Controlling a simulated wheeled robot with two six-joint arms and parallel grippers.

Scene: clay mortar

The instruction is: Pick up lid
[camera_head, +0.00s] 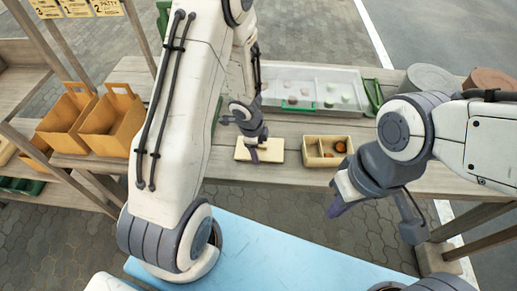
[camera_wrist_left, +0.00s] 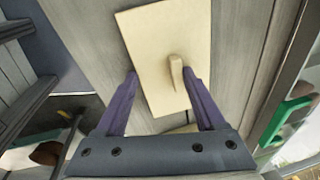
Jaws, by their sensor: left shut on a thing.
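The lid (camera_head: 270,150) is a flat, pale wooden board with a small peg handle. In the head view it is at the middle of the wooden counter, left of an open wooden box (camera_head: 312,162). In the left wrist view the lid (camera_wrist_left: 160,35) fills the upper middle. My left gripper (camera_wrist_left: 160,72) is shut on the lid, one purple finger at its left edge and one beside the handle; the exact contact is unclear. My left gripper also shows in the head view (camera_head: 254,155). My right gripper (camera_head: 337,208) hangs in front of the counter, away from the lid, its opening unclear.
The box holds small orange-brown items. Behind it stands a clear tray (camera_head: 345,75) with several small pieces and green parts. Brown paper bags (camera_head: 112,125) stand at the left. Round lidded pots (camera_head: 428,78) stand at the right. A blue surface (camera_head: 270,255) lies in front.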

